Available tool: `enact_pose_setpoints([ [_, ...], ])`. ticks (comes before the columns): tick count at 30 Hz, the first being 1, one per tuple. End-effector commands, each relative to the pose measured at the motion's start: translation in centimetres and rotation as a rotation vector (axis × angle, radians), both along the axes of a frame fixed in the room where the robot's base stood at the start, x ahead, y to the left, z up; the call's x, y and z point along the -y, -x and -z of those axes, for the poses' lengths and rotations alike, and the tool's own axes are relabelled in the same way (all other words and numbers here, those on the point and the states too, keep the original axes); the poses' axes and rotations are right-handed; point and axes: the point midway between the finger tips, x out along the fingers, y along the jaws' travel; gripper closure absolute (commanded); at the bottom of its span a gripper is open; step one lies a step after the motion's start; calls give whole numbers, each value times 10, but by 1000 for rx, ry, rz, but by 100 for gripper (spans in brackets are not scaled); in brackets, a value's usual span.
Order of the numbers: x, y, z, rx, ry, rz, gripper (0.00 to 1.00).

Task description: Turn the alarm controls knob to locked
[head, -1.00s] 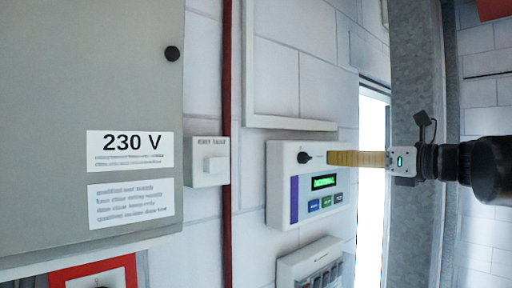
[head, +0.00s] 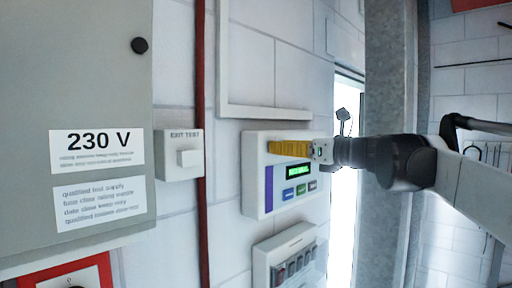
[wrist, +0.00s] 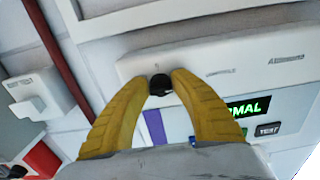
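The alarm controls panel (head: 255,175) is a white wall box with a green-lit display (head: 299,170) and several small buttons below it. In the wrist view the display (wrist: 248,107) ends in "MAL"; the rest is covered by a finger. The small black knob (wrist: 160,84) sits on the panel's upper face, between my two yellow fingertips. My gripper (wrist: 160,80) has one fingertip on each side of the knob, very close to it. I cannot tell whether they press on it. In the head view my gripper (head: 271,148) hides the knob.
A white exit test box (head: 180,155) and a grey 230 V cabinet (head: 75,100) are at left, with a red pipe (head: 201,220) beside them. Below the panel is a white switch box (head: 262,262). A grey metal post (head: 388,80) stands at right.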

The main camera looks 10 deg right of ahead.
Motion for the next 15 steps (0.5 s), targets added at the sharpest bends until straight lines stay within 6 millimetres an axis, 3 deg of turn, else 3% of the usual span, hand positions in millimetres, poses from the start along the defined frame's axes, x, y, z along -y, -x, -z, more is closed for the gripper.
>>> enact_pose_setpoints([
  [1, 0, 0, 0, 0, 0, 0, 90],
  [2, 0, 0, 0, 0, 0, 0, 99],
  [3, 0, 0, 0, 0, 0, 0, 100],
  [15, 0, 0, 0, 36, 50, 0, 100],
])
